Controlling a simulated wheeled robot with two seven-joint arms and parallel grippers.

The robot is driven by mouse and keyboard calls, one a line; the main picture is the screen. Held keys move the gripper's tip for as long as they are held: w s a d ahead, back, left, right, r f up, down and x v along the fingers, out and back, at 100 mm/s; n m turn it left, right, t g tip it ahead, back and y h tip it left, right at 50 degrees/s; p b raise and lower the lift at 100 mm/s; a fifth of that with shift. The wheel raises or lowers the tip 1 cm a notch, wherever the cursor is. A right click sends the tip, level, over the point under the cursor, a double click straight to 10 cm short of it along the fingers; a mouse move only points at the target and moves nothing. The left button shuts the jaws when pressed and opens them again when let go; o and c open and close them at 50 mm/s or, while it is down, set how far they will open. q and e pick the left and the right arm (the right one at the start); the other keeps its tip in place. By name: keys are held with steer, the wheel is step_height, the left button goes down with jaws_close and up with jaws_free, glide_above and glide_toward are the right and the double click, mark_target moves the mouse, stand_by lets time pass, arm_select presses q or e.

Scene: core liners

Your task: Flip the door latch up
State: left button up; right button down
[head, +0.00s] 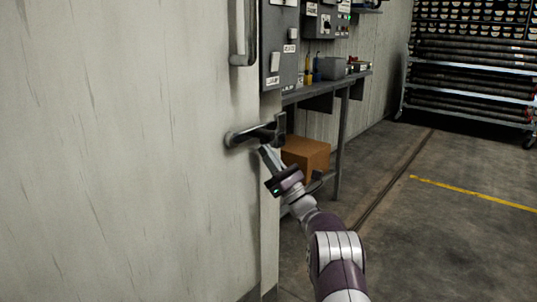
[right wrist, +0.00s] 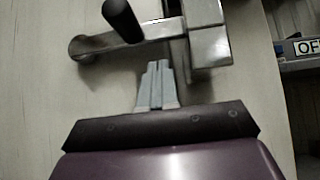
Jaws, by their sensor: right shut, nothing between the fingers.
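The door latch (head: 250,135) is a metal lever with a dark knob, mounted near the right edge of the pale door (head: 130,150). It lies roughly level. In the right wrist view the latch bar (right wrist: 150,36) runs from a round pivot at left to a metal keeper block (right wrist: 207,45) at right, with the dark knob (right wrist: 122,20) sticking out. My right gripper (head: 264,151) is shut and empty, its fingertips just below the latch bar. In the right wrist view its fingers (right wrist: 158,68) are together close under the bar; I cannot tell whether they touch it. My left gripper is not seen.
A vertical door handle (head: 243,35) is above the latch. Right of the door stand grey control boxes (head: 280,45), a bench (head: 345,84) with small items and a brown cardboard box (head: 306,153). A rack of tubes (head: 470,70) is far back. The floor at right is clear.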

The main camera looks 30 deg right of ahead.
mark_target(266, 133)
steer(key=shift+r, duration=1.15)
steer(key=shift+d+r+b, duration=0.1)
steer(key=shift+r+b, duration=0.2)
steer(key=shift+b, duration=0.35)
